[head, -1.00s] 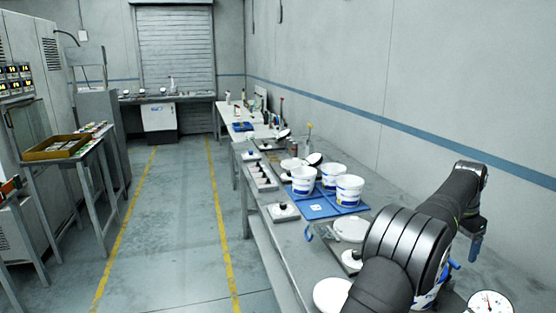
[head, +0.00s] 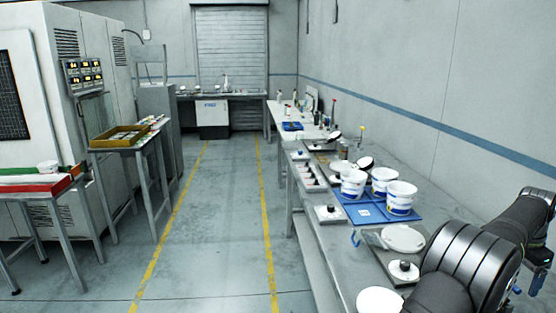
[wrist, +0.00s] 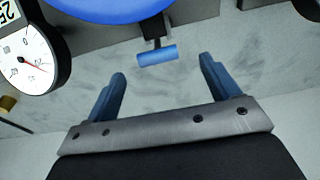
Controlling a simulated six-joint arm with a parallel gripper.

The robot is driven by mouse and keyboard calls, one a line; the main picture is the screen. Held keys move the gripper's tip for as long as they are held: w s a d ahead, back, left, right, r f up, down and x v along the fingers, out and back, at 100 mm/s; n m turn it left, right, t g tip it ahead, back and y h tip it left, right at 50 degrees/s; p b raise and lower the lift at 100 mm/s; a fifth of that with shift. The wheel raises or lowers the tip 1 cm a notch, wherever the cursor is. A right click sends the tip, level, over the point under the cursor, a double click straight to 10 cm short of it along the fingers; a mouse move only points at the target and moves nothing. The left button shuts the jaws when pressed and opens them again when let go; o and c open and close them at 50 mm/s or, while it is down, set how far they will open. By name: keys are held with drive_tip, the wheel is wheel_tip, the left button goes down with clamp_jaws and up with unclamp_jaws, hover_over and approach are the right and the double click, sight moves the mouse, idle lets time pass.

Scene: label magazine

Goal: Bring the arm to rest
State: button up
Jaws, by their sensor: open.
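My gripper (wrist: 162,68) is open in the wrist view, with its two blue fingers spread and nothing held. A small blue handle on a dark stem (wrist: 156,54) shows beyond the gap between the fingers; I cannot tell its distance. In the head view my dark arm is bent over the near right end of the workbench, with blue finger parts (head: 537,280) near the right edge. The arm hides part of the bench there.
The workbench (head: 335,262) carries a blue tray (head: 364,211) with white tubs (head: 401,197) and a white disc (head: 403,238). In the wrist view a dial gauge (wrist: 28,62) and a large blue round surface (wrist: 110,8) are close. The aisle floor (head: 215,230) is clear.

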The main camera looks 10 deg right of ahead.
wheel_tip(320, 180, up, 15)
drive_tip(key=a, duration=0.2)
drive_tip(key=f, duration=0.5)
drive_tip(key=d+f, duration=0.1)
drive_tip(key=f, duration=0.4)
drive_tip(key=d+f, duration=0.1)
drive_tip(key=f, duration=0.5)
drive_tip(key=shift+a+f+h, duration=0.95)
drive_tip(key=shift+a+h, duration=0.45)
drive_tip(key=shift+a, duration=1.2)
drive_tip(key=v, duration=1.1)
drive_tip(key=shift+d+r, duration=0.1)
drive_tip(key=x, duration=1.1)
drive_tip(key=shift+d, duration=0.2)
drive_tip(key=shift+d+r+y, duration=0.2)
drive_tip(key=shift+d+y, duration=0.25)
drive_tip(key=shift+y, duration=0.2)
drive_tip(key=shift+d+r+y, duration=0.15)
drive_tip(key=shift+d+y, duration=0.25)
drive_tip(key=shift+y, duration=0.25)
